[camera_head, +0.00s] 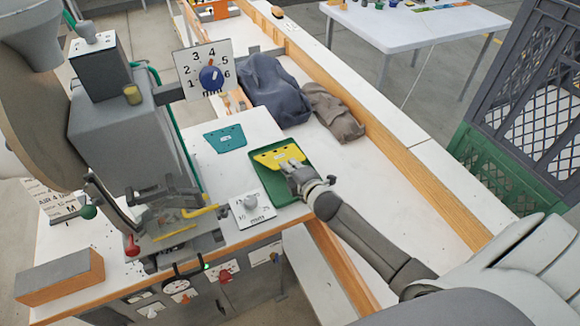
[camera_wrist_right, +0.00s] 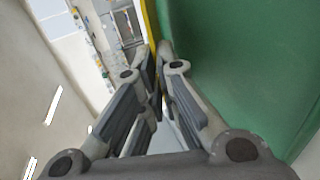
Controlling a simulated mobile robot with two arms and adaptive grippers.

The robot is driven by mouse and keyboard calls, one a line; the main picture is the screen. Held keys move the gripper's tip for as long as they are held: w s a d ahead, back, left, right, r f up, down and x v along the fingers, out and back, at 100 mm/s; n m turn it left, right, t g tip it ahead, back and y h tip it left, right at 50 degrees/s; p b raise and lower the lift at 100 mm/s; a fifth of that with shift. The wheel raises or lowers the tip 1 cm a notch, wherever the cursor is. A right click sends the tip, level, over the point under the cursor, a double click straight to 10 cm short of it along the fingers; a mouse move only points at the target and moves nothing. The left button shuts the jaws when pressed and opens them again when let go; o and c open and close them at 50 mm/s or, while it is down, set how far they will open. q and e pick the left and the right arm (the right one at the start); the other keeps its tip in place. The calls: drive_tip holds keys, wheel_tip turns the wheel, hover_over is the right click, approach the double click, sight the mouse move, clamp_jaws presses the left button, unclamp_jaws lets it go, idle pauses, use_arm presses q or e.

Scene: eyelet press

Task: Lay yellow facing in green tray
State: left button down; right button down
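The yellow facing (camera_head: 278,155) is a flat plate with small holes. It is at the far end of the green tray (camera_head: 266,185), over or on it; I cannot tell whether it touches the tray floor. My right gripper (camera_head: 293,167) reaches in from the right and is shut on the near edge of the facing. In the right wrist view, the fingertips (camera_wrist_right: 158,55) come together at the yellow facing (camera_wrist_right: 151,22), seen edge-on, beside the green tray (camera_wrist_right: 245,60). My fingers hide part of the facing. My left gripper is not in view.
A teal facing (camera_head: 225,138) lies on the white bench left of the tray. The grey press (camera_head: 130,140) stands at left. Dark blue (camera_head: 272,90) and brown cloths (camera_head: 333,112) lie behind.

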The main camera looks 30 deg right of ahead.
drive_tip(key=c, duration=1.6)
unclamp_jaws()
drive_tip(key=shift+o, duration=0.2)
drive_tip(key=shift+s, duration=0.1)
drive_tip(key=shift+s+a+r+p, duration=0.1)
drive_tip(key=shift+s+r+p, duration=0.2)
drive_tip(key=shift+s+p, duration=0.3)
drive_tip(key=shift+p+v, duration=1.15)
drive_tip(key=shift+v, duration=0.8)
drive_tip(key=shift+s+r, duration=0.1)
drive_tip(key=shift+s, duration=0.2)
